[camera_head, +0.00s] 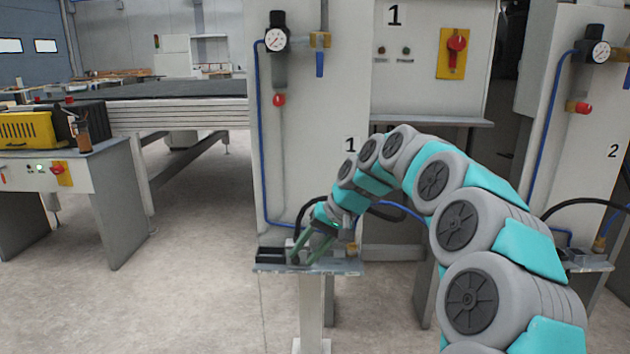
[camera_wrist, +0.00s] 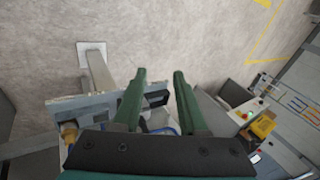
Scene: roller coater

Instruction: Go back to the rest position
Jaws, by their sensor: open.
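My gripper (camera_head: 314,244) is at the end of my teal and grey arm, low in front of the machine panel marked 1 (camera_head: 335,100). Its two green fingers are apart in the wrist view (camera_wrist: 158,80), with nothing held between them. The fingers point down over a small metal shelf (camera_head: 270,267) on a post. The shelf also shows in the wrist view (camera_wrist: 70,104), behind and beside the fingers. In the head view I cannot tell whether the fingertips touch the fittings on the shelf.
A pressure gauge (camera_head: 276,39) and a red valve knob (camera_head: 279,99) are on the panel. A second station marked 2 (camera_head: 604,110) stands right. A side table (camera_head: 110,165) with a yellow box (camera_head: 27,130) stands left. The floor (camera_head: 200,280) at front left is clear.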

